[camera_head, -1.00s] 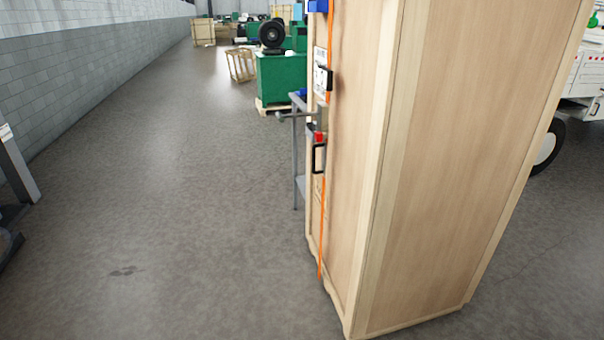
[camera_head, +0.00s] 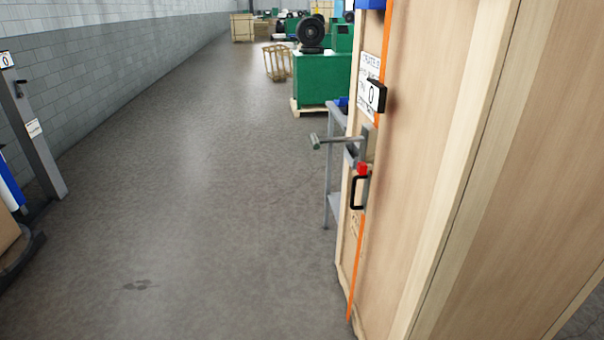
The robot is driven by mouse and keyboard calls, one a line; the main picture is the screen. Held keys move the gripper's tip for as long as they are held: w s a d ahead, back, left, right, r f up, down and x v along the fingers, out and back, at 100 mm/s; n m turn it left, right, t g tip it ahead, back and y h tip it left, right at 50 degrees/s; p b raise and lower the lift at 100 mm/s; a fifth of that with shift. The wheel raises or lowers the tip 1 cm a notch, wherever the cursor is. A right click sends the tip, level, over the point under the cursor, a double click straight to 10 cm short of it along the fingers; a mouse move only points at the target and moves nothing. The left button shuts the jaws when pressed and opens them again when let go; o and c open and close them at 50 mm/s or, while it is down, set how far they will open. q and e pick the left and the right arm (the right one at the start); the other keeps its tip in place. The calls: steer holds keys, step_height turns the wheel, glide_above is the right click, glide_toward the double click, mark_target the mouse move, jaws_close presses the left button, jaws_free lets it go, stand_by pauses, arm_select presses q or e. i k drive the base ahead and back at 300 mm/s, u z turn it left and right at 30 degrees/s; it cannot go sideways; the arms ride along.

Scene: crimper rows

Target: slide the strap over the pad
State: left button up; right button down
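An orange strap (camera_head: 356,262) runs down the narrow face of a tall wooden crate (camera_head: 440,150). A blue piece (camera_head: 371,4) sits on the crate's top edge at the strap, cut off by the frame; I cannot tell whether it is the pad. Neither of my grippers shows.
A grey metal table (camera_head: 333,165) stands just behind the crate. A grey post (camera_head: 34,130) stands at the left. The floor (camera_head: 200,200) between is clear.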

mark_target(376, 92)
steer(key=z, duration=0.35)
steer(key=i, duration=1.1)
steer(key=z, duration=0.9)
steer(key=i, duration=0.2)
steer(key=z, duration=0.25)
